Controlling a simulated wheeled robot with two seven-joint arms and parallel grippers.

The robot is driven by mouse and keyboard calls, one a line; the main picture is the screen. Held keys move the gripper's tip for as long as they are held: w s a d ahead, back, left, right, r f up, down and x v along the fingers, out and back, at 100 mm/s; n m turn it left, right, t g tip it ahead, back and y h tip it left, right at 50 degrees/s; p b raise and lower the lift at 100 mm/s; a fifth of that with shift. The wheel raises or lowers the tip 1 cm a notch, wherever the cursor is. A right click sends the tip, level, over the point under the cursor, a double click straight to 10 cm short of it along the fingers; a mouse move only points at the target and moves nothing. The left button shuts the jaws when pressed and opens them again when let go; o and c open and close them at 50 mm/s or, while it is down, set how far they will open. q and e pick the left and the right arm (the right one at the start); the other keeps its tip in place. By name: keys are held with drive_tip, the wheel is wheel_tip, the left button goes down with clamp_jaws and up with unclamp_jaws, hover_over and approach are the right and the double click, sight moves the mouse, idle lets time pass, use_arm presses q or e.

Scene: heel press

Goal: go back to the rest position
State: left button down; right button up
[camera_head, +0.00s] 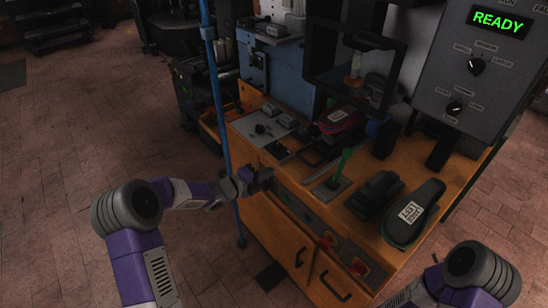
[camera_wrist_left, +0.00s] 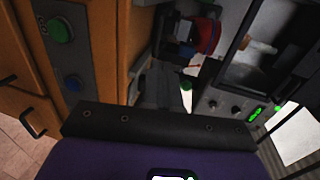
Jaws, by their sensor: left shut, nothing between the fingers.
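My left gripper (camera_head: 262,179) is dark and shut with nothing in it. It is beside the front left edge of the wooden bench (camera_head: 285,178), close to the blue pole (camera_head: 222,110). My left arm reaches in from the lower left with its elbow bent. In the left wrist view, the dark gripper mount spans the lower middle, and grey fingers (camera_wrist_left: 160,92) point away toward the bench. My right arm shows only as a joint and link at the lower right; its gripper is out of the frame.
A control box (camera_head: 470,70) reads READY. A dark shoe (camera_head: 415,213) with a white label lies at the bench's right; another labelled shoe (camera_head: 338,121) lies farther back. A green-handled lever (camera_head: 343,165) stands between.

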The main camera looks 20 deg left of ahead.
use_arm(q)
drive_tip(key=s+d+f+n+g+y, duration=0.2)
drive_tip(key=s+d+f+n, duration=0.2)
drive_tip(key=s+f+n, duration=0.4)
drive_tip(key=s+d+f+n+g+y, duration=0.1)
drive_tip(key=s+d+f+n+g, duration=0.2)
drive_tip(key=f+n, duration=0.55)
drive_tip(key=s+d+f+n+g, duration=0.2)
drive_tip(key=s+f+n, duration=0.3)
drive_tip(key=s, duration=0.7)
drive_tip(key=s+d+f+n+g+y, duration=0.1)
drive_tip(key=s+f+n+g, duration=0.4)
drive_tip(key=s, duration=0.6)
drive_tip(key=shift+s+d+f+n+g+y, duration=0.3)
drive_tip(key=shift+s+d+f+n, duration=0.1)
drive_tip(key=shift+d+f+n, duration=0.2)
